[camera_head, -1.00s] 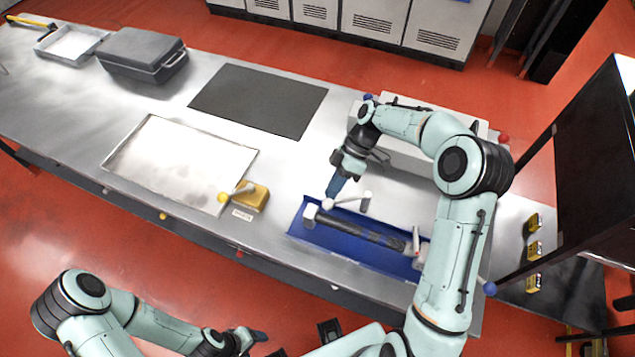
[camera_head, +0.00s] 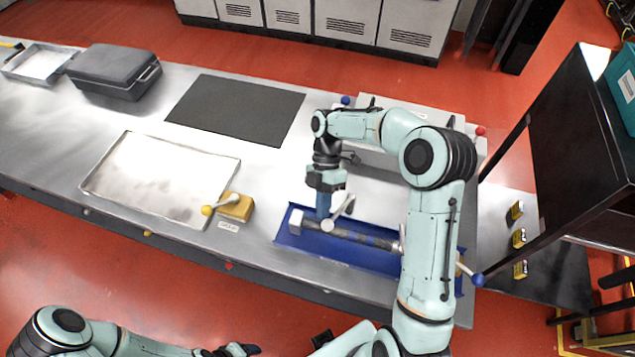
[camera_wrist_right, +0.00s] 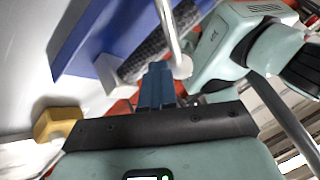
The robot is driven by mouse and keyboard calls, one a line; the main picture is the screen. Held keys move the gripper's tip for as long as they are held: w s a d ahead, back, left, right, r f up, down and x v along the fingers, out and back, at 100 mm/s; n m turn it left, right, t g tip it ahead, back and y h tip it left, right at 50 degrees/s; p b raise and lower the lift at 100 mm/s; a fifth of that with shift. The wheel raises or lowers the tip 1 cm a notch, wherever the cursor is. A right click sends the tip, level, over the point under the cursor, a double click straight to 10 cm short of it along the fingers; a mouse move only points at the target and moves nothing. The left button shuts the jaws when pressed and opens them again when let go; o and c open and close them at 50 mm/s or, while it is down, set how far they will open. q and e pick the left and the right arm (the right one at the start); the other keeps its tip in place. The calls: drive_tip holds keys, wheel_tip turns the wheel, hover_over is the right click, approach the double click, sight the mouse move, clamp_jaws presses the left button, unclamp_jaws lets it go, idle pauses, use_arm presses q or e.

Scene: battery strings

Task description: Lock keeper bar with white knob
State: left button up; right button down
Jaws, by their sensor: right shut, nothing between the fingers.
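The keeper bar (camera_head: 341,211) is a short metal lever with a white knob (camera_head: 327,226) at its end. It slants over the blue tray (camera_head: 288,238), the knob toward the front. A dark battery string (camera_head: 352,236) with a pale end block (camera_head: 296,222) lies in the tray. My right gripper (camera_head: 323,212) points down beside the knob, its blue fingers shut and empty. In the right wrist view the fingertips (camera_wrist_right: 158,84) are next to the white knob (camera_wrist_right: 182,66); contact is uncertain. My left gripper (camera_head: 238,350) is at the bottom edge, its fingers unclear.
A yellow block (camera_head: 236,207) with a yellow-knobbed lever stands left of the tray, near a pale flat tray (camera_head: 110,194). A black mat (camera_head: 235,108) and dark case (camera_head: 115,72) lie farther back. My right arm hides the blue tray's right part. A dark rack (camera_head: 590,150) stands right.

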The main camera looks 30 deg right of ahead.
drive_tip(key=shift+s+d+f, duration=0.1)
drive_tip(key=shift+s+f, duration=0.1)
drive_tip(key=shift+s, duration=0.2)
use_arm(q)
drive_tip(key=w+r+p, duration=0.3)
drive_tip(key=w+r, duration=0.1)
drive_tip(key=shift+r+t, duration=0.25)
drive_tip(key=shift+t, duration=0.05)
use_arm(e)
drive_tip(key=v, duration=1.4)
drive_tip(key=shift+w+a, duration=0.25)
drive_tip(key=shift+s, duration=0.15)
